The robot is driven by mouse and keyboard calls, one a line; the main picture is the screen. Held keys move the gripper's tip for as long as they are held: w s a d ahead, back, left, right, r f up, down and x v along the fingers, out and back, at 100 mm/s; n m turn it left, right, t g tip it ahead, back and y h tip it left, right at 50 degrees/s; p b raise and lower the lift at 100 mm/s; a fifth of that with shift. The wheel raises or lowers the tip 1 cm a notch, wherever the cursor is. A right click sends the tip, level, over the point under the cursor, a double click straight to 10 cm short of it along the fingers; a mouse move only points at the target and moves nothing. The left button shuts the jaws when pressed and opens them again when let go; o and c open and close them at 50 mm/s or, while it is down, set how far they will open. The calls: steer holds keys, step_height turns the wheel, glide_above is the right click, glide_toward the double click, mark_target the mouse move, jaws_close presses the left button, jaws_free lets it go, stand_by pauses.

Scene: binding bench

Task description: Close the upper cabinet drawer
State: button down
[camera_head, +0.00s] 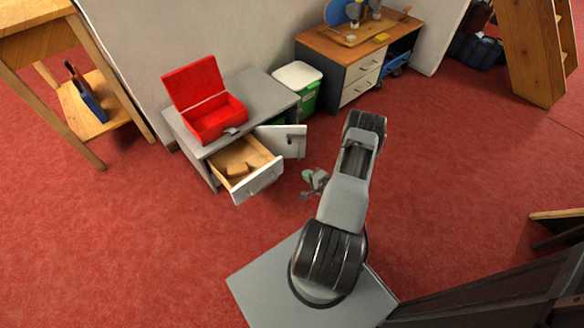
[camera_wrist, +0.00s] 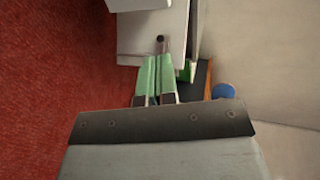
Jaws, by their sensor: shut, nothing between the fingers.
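The upper drawer (camera_head: 262,184) of the grey cabinet (camera_head: 268,88) is pulled well out, its white front facing the open floor. A small tan block (camera_head: 237,169) lies in it. To the right of the drawer, a white cabinet door (camera_head: 270,139) stands swung open. My gripper (camera_head: 307,176) is right of the drawer front and in front of the door, apart from the drawer. In the wrist view its green fingers (camera_wrist: 160,62) are together and empty, pointing at a white panel (camera_wrist: 135,35) with a dark knob. I cannot tell whether they touch it.
An open red box (camera_head: 213,117) stands on the cabinet top. A green bin with a white lid (camera_head: 298,74) is beside the cabinet. A wooden-topped drawer unit (camera_head: 361,85) stands at the back. The red floor left of my base is clear.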

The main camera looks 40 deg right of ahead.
steer(key=b+x, duration=0.4)
steer(key=x, duration=0.9)
steer(key=shift+w+r, duration=0.2)
steer(key=shift+w, duration=0.15)
